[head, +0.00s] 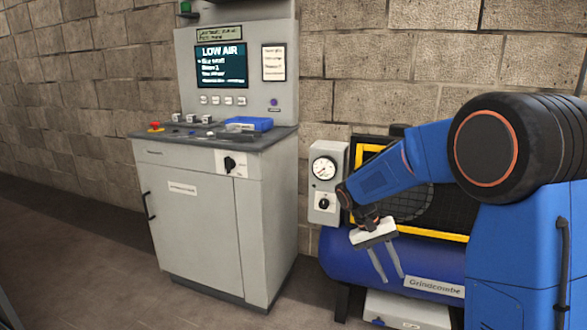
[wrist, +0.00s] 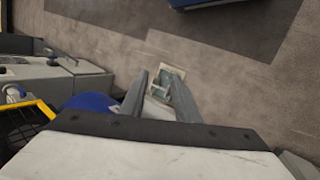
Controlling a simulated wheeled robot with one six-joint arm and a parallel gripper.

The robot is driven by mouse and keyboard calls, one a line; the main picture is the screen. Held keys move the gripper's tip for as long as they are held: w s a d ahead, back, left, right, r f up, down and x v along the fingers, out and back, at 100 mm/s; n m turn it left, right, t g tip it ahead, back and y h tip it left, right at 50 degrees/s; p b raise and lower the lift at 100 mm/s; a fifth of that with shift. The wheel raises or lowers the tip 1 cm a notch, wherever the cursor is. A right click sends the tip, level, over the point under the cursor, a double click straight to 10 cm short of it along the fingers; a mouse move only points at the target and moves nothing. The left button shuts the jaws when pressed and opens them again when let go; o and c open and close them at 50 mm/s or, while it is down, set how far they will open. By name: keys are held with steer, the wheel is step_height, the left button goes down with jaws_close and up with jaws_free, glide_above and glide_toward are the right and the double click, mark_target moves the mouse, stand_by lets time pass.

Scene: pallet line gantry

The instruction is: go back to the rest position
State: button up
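My gripper (head: 392,279) hangs at the end of my blue arm, pointing down in front of the blue compressor tank (head: 345,262). Its two grey fingers are apart and nothing shows held between them. The wrist view also shows my gripper (wrist: 158,78) with a gap between the fingers. A small pale fitting (wrist: 172,72) appears beyond the fingertips there; I cannot tell what it is. My arm is bent, with its forearm reaching left across the black mesh guard with a yellow frame (head: 433,235).
A grey control cabinet (head: 200,225) stands left, its screen (head: 221,64) reading LOW AIR. A blue item (head: 249,124) lies on its top. A gauge box (head: 324,180) is on the wall close to my forearm. A white box (head: 410,310) sits under the tank. Floor at left is clear.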

steer(key=s+d+r+n+t+y, duration=0.1)
steer(key=s+r+t+y, duration=0.1)
steer(key=s+r, duration=0.35)
steer(key=s+d+r+t+y, duration=0.1)
steer(key=s+r+t, duration=0.15)
steer(key=s, duration=0.65)
steer(key=s+n+t+y, duration=0.1)
steer(key=s+t, duration=0.3)
steer(key=s, duration=1)
steer(key=shift+s+a+r+n+y, duration=0.2)
steer(key=shift+a+n+y, duration=0.1)
steer(key=shift+a+y, duration=0.15)
